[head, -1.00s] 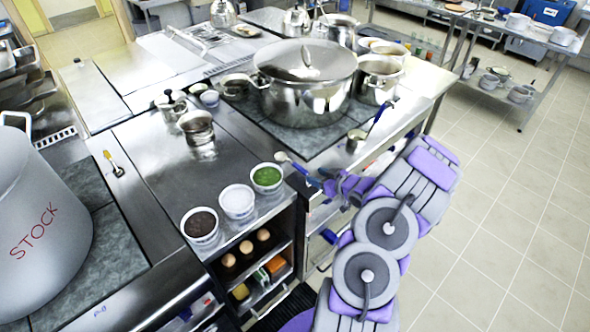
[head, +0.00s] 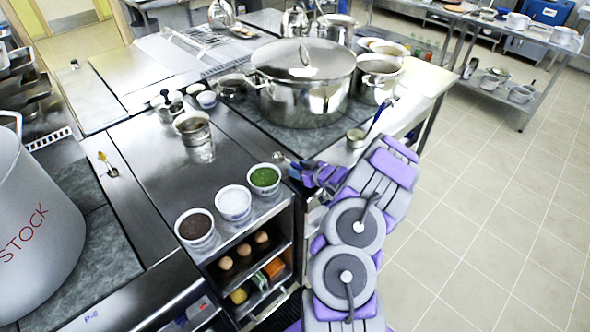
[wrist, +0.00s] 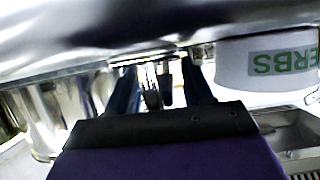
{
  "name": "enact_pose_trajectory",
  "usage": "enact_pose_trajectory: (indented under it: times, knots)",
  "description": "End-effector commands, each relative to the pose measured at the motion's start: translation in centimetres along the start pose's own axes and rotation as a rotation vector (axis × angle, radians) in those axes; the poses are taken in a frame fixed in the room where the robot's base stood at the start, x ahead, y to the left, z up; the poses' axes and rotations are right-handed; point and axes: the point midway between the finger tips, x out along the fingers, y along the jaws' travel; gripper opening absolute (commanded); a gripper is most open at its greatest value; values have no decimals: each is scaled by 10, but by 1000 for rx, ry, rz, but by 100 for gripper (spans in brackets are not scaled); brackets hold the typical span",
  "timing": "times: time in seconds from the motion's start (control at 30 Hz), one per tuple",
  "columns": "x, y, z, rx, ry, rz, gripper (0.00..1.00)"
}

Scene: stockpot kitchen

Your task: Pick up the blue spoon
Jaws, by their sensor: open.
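A spoon with a pale metallic bowl (head: 279,156) lies at the counter's right edge, just right of the green herbs bowl. What looks like its blue handle points toward my gripper and is partly lost against it. My gripper (head: 298,171) is at that edge, low beside the counter, and open. In the wrist view its dark blue fingers (wrist: 158,85) stand apart, with small shiny and dark shapes between or behind them. I cannot tell whether the fingers touch the spoon.
The herbs bowl (head: 264,177) is close left of my gripper, beside a white bowl (head: 235,202) and a dark-filled bowl (head: 194,228). Open floor (head: 470,240) lies right.

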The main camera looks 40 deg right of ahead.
Motion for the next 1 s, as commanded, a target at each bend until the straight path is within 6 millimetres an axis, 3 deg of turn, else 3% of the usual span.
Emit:
enact_pose_trajectory:
  times: [0.23,0.77,1.0]
  knots:
    - [1,-3,-1,-2,0,-1,51]
    - [1,0,0,1,0,-1,0]
    - [1,-1,0,1,-1,-2,0]
